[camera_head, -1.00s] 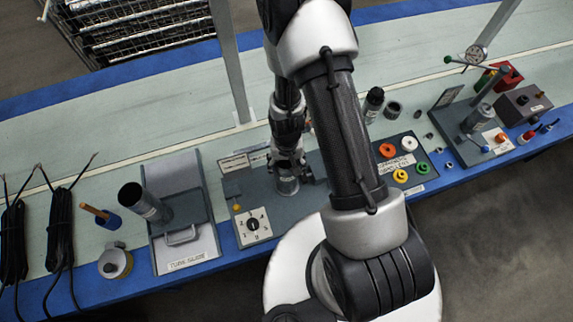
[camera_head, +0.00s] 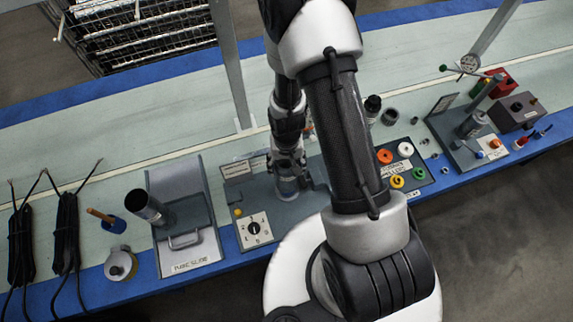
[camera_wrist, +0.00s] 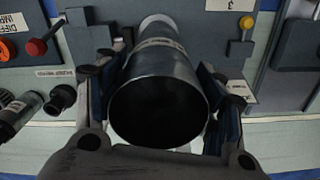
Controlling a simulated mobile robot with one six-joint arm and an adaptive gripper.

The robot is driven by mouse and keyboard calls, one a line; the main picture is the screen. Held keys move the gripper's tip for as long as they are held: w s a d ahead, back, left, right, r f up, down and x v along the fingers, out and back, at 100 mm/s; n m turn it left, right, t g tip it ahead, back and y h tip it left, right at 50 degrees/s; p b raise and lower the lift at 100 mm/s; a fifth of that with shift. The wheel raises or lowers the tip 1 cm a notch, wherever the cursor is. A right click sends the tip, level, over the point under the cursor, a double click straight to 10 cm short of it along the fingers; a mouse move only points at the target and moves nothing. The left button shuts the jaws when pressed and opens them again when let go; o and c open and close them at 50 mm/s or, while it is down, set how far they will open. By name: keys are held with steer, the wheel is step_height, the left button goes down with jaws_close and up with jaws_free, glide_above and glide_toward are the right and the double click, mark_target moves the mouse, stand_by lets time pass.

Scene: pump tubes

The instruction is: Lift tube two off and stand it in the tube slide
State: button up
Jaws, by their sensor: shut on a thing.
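My gripper (camera_head: 288,168) is shut on a dark grey tube (camera_head: 286,188) at the pump station. In the wrist view, the tube (camera_wrist: 160,75) lies between both fingers of my gripper (camera_wrist: 160,100). Its wide open mouth faces the camera and a pale ring shows at its far end. I cannot tell whether its foot is clear of its seat. The tube slide (camera_head: 190,262) is a grey sloped stand with a handle, to the left of the gripper. Another dark hollow tube (camera_head: 147,208) stands tilted at its left side.
A dial panel (camera_head: 254,230) lies between slide and gripper. A grey upright post (camera_head: 230,75) rises behind. Colored caps (camera_head: 397,178) sit on a plate to the right. Black cable bundles (camera_head: 66,235) and a round canister (camera_head: 120,265) lie at the left.

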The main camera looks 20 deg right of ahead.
step_height(320, 180, up, 14)
steer(key=p, duration=0.9)
steer(key=shift+f, duration=0.15)
stand_by(1.2)
